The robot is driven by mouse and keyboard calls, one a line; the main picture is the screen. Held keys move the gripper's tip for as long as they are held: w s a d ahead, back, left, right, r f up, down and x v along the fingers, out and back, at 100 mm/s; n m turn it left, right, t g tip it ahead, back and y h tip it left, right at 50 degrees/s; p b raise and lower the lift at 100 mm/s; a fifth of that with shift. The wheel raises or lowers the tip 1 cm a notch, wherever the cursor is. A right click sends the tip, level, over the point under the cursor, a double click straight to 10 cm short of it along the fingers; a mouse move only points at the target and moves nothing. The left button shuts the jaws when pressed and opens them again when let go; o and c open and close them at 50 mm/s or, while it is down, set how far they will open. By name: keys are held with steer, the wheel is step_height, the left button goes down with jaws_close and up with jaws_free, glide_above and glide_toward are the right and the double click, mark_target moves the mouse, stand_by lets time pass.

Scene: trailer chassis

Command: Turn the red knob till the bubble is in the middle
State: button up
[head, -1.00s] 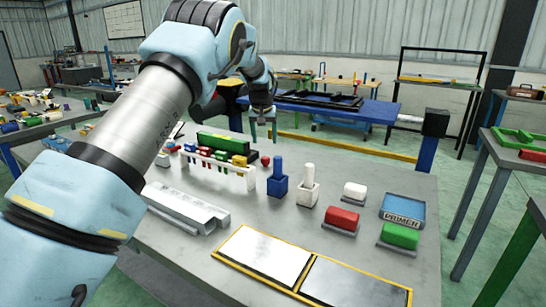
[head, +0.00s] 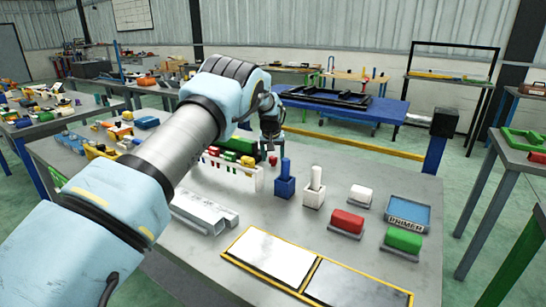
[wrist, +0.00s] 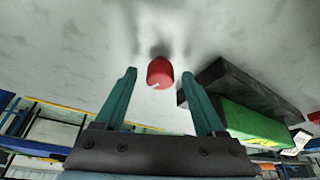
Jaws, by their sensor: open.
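The red knob (wrist: 160,72) shows in the wrist view as a short red cylinder with a small white mark, near the grey tabletop. My gripper (wrist: 159,70) is open, with its green fingers on either side of the knob and gaps between. In the head view my gripper (head: 268,147) hangs low over the bench, just above the small red knob (head: 272,160). A long green block (wrist: 252,122) with a dark part lies beside the right finger. In the head view the green block is mostly behind my arm. No bubble can be made out.
A white rack (head: 240,172) with coloured pieces stands close to my gripper. A blue holder (head: 285,186) and a white holder (head: 314,190) stand just to its right. Red, green and white blocks and a blue primer box (head: 408,213) lie further right. Metal channels (head: 203,210) lie in front.

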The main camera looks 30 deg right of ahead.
jaws_close()
stand_by(0.4)
steer(key=n+b, duration=0.1)
steer(key=n, duration=0.1)
steer(key=n+y+b, duration=0.1)
steer(key=shift+d+f+n+t+y+b, duration=0.1)
steer(key=shift+d+n+t+y+b, duration=0.05)
steer(key=shift+n+t+y+b, duration=0.2)
steer(key=n+y, duration=0.1)
steer(key=n, duration=0.4)
steer(key=shift+y, duration=0.35)
stand_by(0.4)
jaws_free()
steer(key=shift+s+d+r, duration=0.1)
steer(key=shift+r, duration=0.1)
